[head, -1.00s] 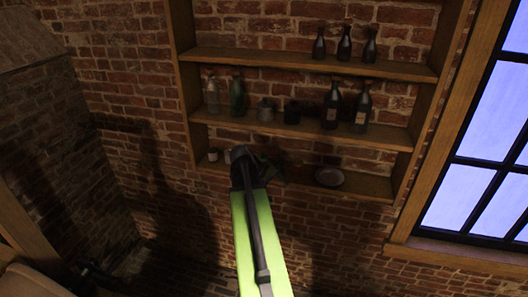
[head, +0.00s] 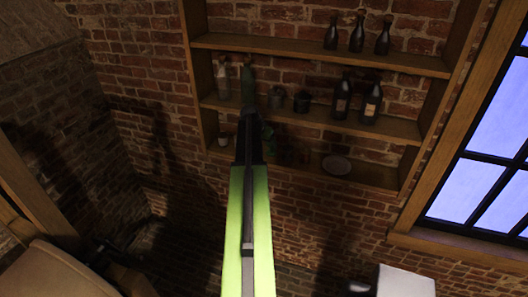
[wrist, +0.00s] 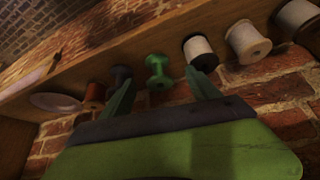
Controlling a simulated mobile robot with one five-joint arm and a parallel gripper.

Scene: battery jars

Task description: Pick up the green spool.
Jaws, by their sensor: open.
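In the head view my gripper (head: 250,125) is in front of the lower shelves, and my arm hides much of that part.
The shelf also holds a red-brown spool (wrist: 95,95), a beige spool (wrist: 247,42), a white spool (wrist: 298,18) and a pale dish (wrist: 57,102). In the head view, dark bottles (head: 357,104) stand on the shelves above, and a window (head: 485,160) is at right. A white object (head: 405,281) is at bottom right.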

